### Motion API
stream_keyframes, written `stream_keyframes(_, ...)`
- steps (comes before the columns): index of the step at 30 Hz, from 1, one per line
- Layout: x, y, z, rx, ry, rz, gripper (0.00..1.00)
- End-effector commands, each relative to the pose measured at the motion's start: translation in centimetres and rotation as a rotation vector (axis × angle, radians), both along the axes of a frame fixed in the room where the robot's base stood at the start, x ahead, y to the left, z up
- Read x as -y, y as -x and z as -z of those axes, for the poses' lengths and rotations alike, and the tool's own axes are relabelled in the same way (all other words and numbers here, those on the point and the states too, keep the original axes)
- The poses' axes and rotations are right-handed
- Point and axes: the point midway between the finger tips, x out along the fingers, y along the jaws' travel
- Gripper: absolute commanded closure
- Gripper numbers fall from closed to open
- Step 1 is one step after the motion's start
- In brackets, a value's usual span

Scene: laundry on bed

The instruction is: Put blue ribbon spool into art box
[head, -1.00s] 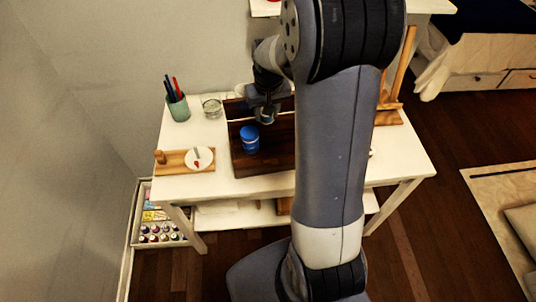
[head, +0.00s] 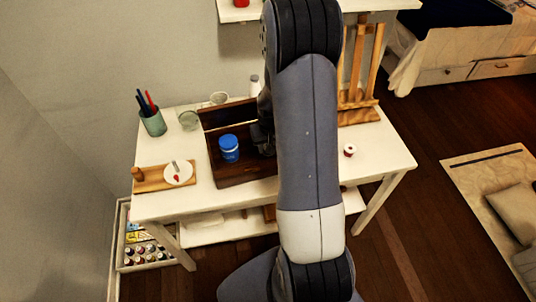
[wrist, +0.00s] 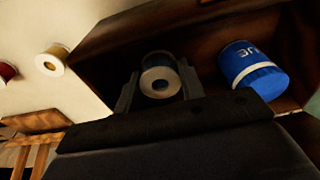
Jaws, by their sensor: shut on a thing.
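The art box (head: 245,170) is a dark wooden box on the white table, its lid raised at the back. A blue jar (head: 229,148) stands in its left part; the jar also shows at the right of the wrist view (wrist: 254,70). My gripper (wrist: 159,82) is shut on the blue ribbon spool (wrist: 160,78), whose pale round end faces the wrist camera between the fingers. The spool is at the box's interior; whether it touches the floor I cannot tell. In the head view my arm hides the spool and the box's right part.
A wooden tray (head: 150,180), pen cup (head: 153,123) and glass jar (head: 189,120) are on the left. An easel (head: 358,100) stands at the back right. The table's front right is clear.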

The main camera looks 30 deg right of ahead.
Motion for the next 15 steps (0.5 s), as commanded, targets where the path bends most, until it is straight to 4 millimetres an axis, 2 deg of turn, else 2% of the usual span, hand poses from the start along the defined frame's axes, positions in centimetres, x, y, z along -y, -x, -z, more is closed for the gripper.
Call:
stream_keyframes(7, 0.0, 0.0, 1.8, -0.001, 0.0, 0.0, 0.87)
stream_keyframes(15, 0.0, 0.0, 5.1, -0.002, -0.001, 0.001, 0.87)
